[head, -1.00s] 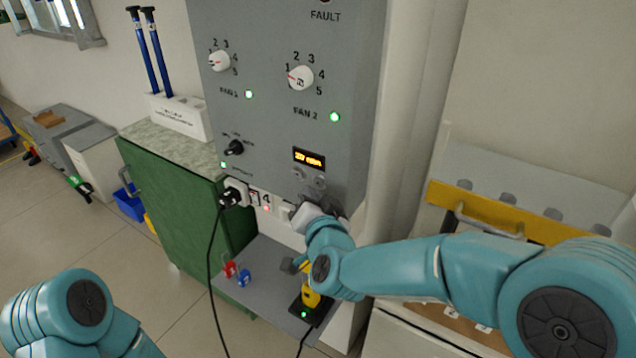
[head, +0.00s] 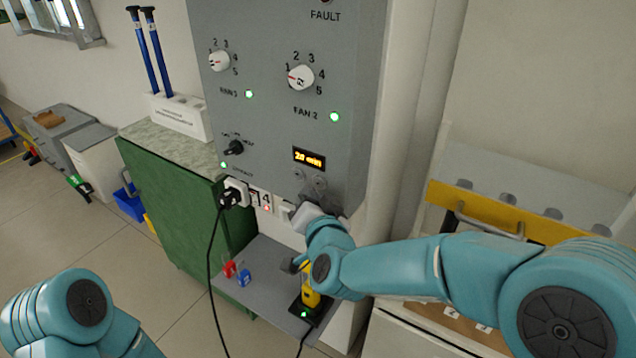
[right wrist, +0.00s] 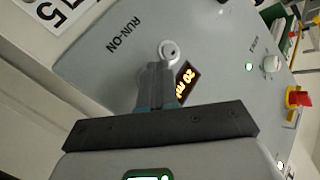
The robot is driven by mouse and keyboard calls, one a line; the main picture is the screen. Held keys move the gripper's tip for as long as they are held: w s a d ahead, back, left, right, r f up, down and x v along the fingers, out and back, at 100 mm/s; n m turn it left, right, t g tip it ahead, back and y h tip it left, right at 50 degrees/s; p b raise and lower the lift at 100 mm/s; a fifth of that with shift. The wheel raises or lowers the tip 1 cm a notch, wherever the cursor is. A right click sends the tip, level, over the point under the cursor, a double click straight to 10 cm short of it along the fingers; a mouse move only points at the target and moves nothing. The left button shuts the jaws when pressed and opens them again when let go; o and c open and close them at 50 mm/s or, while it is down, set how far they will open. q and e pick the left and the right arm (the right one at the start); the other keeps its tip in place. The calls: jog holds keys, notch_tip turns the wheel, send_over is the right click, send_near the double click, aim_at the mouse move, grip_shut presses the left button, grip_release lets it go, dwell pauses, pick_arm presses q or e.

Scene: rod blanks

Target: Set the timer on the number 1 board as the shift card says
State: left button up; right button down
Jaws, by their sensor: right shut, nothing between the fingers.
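The timer display (head: 309,158) on the grey board (head: 270,120) glows orange and reads "20 min" in the head view. It also shows, turned on its side, in the right wrist view (right wrist: 185,80). Two small round buttons (head: 299,175) sit below it. My right gripper (head: 325,195) is just below these buttons; its fingers are shut and empty. In the right wrist view its fingertips (right wrist: 160,68) are at a pale round button (right wrist: 169,48) by the label RUN-ON; whether they touch it I cannot tell. My left gripper is out of view. I cannot make out a shift card.
The board also carries two fan knobs (head: 300,77), a dark selector (head: 234,148) and green lamps. A plug (head: 231,195) with a hanging cable is beside my right gripper. A shelf (head: 262,285) below holds red and blue tags and a yellow device (head: 309,292).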

jog(key=shift+w+d, duration=0.1)
jog(key=shift+w+d, duration=0.15)
jog(key=shift+w, duration=0.1)
jog(key=shift+w+d+b, duration=0.25)
jog(key=shift+w+b, duration=0.05)
jog(key=shift+b, duration=0.05)
dwell(0.5)
jog(key=shift+s+a, duration=0.1)
dwell(0.4)
jog(key=shift+s+a, duration=0.4)
jog(key=shift+s, duration=0.2)
jog(key=s+a, duration=0.1)
jog(key=s, duration=0.1)
jog(key=s+a, duration=0.2)
jog(key=shift+b, duration=0.3)
dwell(0.4)
